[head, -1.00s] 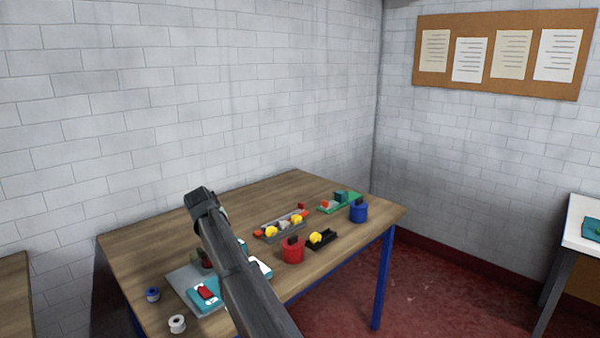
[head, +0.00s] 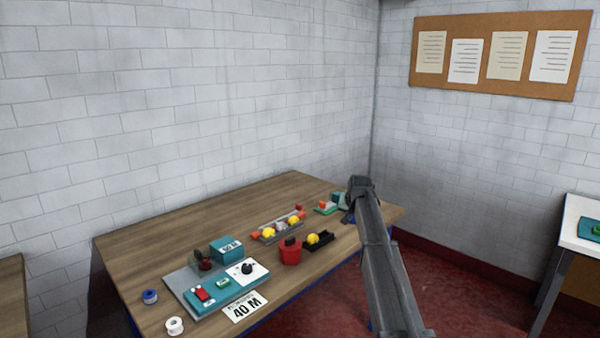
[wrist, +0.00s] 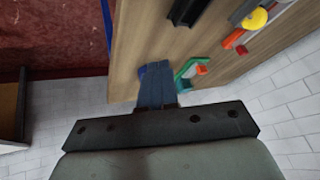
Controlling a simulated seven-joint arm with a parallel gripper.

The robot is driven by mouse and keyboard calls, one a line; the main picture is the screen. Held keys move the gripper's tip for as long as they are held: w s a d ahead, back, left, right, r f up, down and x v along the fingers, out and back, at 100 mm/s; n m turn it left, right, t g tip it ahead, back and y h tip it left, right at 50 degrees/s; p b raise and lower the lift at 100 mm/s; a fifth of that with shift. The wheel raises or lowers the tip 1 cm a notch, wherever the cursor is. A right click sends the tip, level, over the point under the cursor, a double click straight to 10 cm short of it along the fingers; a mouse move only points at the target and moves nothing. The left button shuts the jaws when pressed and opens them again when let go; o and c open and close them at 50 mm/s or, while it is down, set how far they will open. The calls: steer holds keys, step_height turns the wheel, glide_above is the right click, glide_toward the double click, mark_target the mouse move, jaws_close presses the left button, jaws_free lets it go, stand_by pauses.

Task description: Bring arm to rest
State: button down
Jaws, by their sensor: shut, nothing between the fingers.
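My gripper shows in the wrist view (wrist: 157,68), its fingers together with nothing held. In the head view my dark arm reaches up from the lower right to the table's right end.
A grey plate with a teal control box (head: 228,290) stands at the table's front left, two spools (head: 174,326) beside it. A red pot (head: 291,252), a black tray (head: 320,242) and a grey rack (head: 278,228) stand mid-table. A white table (head: 575,235) is at right.

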steer(key=s+d+f+m+g, duration=0.1)
steer(key=s+d+f, duration=0.4)
steer(key=d+f, duration=0.55)
steer(key=s+a+f+n+g, duration=0.1)
steer(key=s+a+f+g, duration=0.25)
steer(key=s+f, duration=1)
steer(key=s+a+f+g, duration=0.2)
steer(key=s+a+f, duration=0.2)
steer(key=s+f, duration=0.95)
steer(key=s+a+f+n+g, duration=0.1)
steer(key=s+f, duration=0.5)
steer(key=s, duration=0.8)
steer(key=s+a+f+n+g, duration=0.1)
steer(key=s+f+g, duration=0.2)
steer(key=s, duration=1.2)
steer(key=s+a+f+n+g, duration=0.1)
steer(key=s+f+g, duration=0.2)
steer(key=s+f, duration=0.6)
steer(key=s, duration=0.6)
steer(key=shift+a+h, duration=0.3)
steer(key=shift+a, duration=0.05)
